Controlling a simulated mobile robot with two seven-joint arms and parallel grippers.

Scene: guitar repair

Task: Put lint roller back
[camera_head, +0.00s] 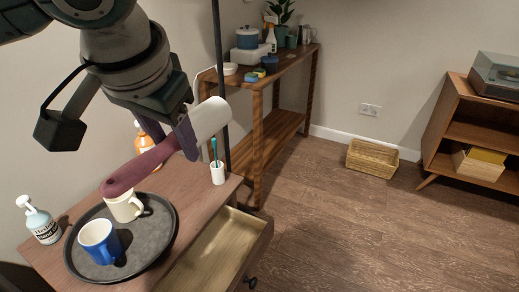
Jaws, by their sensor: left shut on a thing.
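The lint roller has a maroon handle (140,168) and a white roll (210,117). My left gripper (188,137) is shut on the lint roller near where the handle meets the roll. It holds the roller tilted above the wooden cabinet top (190,181), with the handle end over the tray. An open, empty-looking drawer (213,246) sticks out from the cabinet's front. The gripper's fingers are partly hidden by the roller. My right gripper is not in view.
A round dark tray (160,226) holds a blue mug (97,238) and a cream mug (124,207). A pump bottle (41,222), an orange bottle (148,137) and a white toothbrush cup (217,174) stand nearby. A wicker basket (372,158) sits on open floor.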

